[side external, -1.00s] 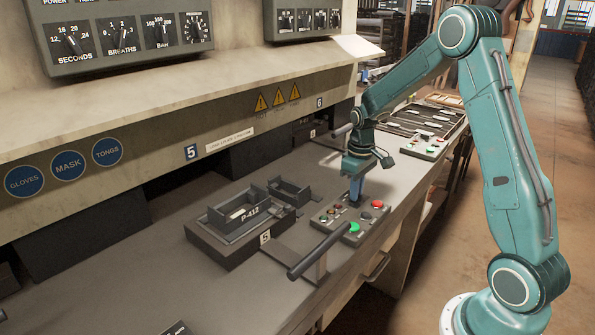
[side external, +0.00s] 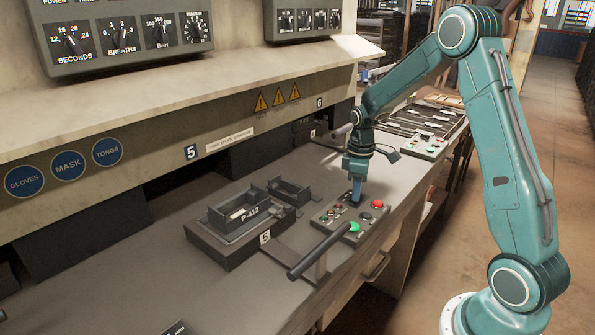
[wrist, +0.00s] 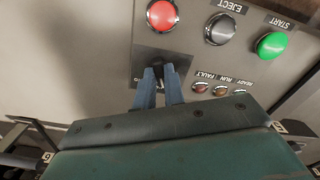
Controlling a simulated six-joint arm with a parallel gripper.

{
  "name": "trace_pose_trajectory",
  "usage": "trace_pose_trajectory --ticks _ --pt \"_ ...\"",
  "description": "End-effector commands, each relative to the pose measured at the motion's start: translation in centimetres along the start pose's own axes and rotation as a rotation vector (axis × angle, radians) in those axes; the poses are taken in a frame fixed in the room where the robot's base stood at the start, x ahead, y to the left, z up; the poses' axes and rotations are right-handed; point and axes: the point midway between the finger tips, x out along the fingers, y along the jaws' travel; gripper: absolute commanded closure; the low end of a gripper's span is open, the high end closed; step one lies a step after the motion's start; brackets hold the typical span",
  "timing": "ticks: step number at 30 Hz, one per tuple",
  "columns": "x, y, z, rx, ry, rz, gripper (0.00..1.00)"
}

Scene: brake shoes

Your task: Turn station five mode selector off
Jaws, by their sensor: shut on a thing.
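The station five control panel (side external: 328,222) lies on the bench in front of the press block marked 5. My gripper (side external: 356,203) points down over this panel. In the wrist view, my gripper's two blue fingers (wrist: 160,80) are shut on the dark mode selector knob (wrist: 171,72), beside the red button (wrist: 162,15). The fingers cover most of the knob and its label, so its setting cannot be read. In the side view the knob is hidden behind the fingers.
The panel also has a grey EJECT button (wrist: 219,29), a green START button (wrist: 271,45) and small lamps (wrist: 220,90). A dark handle bar (side external: 318,252) stands in front of the panel.

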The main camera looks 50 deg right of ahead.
Motion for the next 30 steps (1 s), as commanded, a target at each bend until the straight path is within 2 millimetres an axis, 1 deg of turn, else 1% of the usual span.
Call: trace_pose_trajectory --ticks 6,12,18,28,29,30 --pt "-0.04 0.01 -0.02 -0.156 0.0 0.0 1.0" --pt "-0.04 0.01 -0.02 -0.247 0.0 0.001 1.0" --pt "-0.05 0.01 -0.02 -0.282 0.001 0.001 1.0" --pt "-0.05 0.01 -0.03 -0.285 0.001 0.001 1.0" --pt "-0.05 0.01 -0.03 -0.285 0.001 0.001 0.85" --pt "-0.05 0.01 -0.03 -0.285 0.001 0.001 0.77"
